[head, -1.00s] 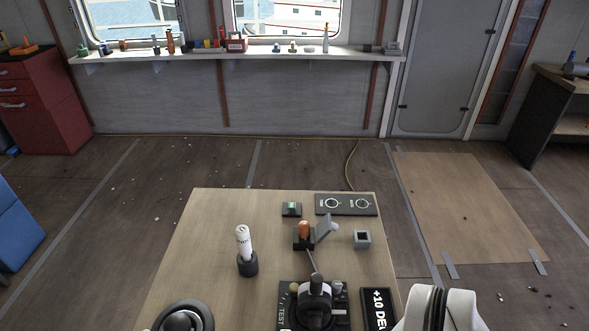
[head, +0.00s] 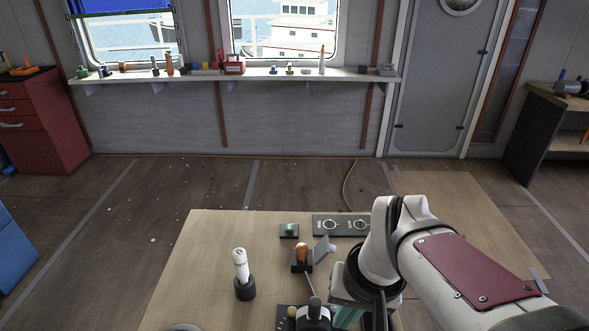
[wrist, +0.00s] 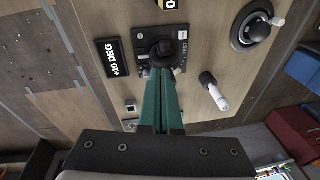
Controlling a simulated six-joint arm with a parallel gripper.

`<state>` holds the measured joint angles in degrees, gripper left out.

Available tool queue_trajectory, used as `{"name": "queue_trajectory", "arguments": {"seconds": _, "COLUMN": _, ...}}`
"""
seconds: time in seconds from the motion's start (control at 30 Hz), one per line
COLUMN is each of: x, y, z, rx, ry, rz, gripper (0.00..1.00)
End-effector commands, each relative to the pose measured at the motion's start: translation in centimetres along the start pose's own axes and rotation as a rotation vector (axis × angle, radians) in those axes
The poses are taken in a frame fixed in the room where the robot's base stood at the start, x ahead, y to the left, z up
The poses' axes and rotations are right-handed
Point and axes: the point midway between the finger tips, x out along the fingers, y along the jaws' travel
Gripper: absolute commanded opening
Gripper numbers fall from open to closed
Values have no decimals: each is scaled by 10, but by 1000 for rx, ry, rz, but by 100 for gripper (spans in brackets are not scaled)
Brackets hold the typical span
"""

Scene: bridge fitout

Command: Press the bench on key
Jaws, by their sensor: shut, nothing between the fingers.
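A small black box with a green key (head: 289,230) on top sits near the back edge of the wooden bench (head: 215,225); I cannot read any label on it. My gripper shows at the bottom of the head view (head: 348,316), over the front part of the bench, well nearer than the green key. In the wrist view my green fingers (wrist: 160,74) are together and empty. Their tips lie over the black TEST panel (wrist: 178,72), by its black knob (wrist: 165,48); I cannot tell whether they touch. The green key is not visible in the wrist view.
An orange-topped switch (head: 302,253) with a raised grey cover stands in front of the green key. A black panel with two round dials (head: 341,225) is to the right. A white cylinder in a black holder (head: 241,267) stands left. The +10 DEG display (wrist: 113,57) is beside the TEST panel.

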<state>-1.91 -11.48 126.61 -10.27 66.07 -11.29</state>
Motion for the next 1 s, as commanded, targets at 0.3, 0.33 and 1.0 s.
{"name": "queue_trajectory", "arguments": {"seconds": 0.3, "x": 30, "y": -38, "z": -151, "rx": -370, "ry": 190, "rz": 21, "gripper": 0}}
{"name": "queue_trajectory", "arguments": {"seconds": 0.33, "x": 35, "y": -42, "z": -165, "rx": -404, "ry": 209, "rz": 26, "gripper": 0}}
{"name": "queue_trajectory", "arguments": {"seconds": 1.0, "x": 185, "y": -132, "z": -375, "rx": -1105, "ry": 616, "rz": 213, "gripper": 0}}
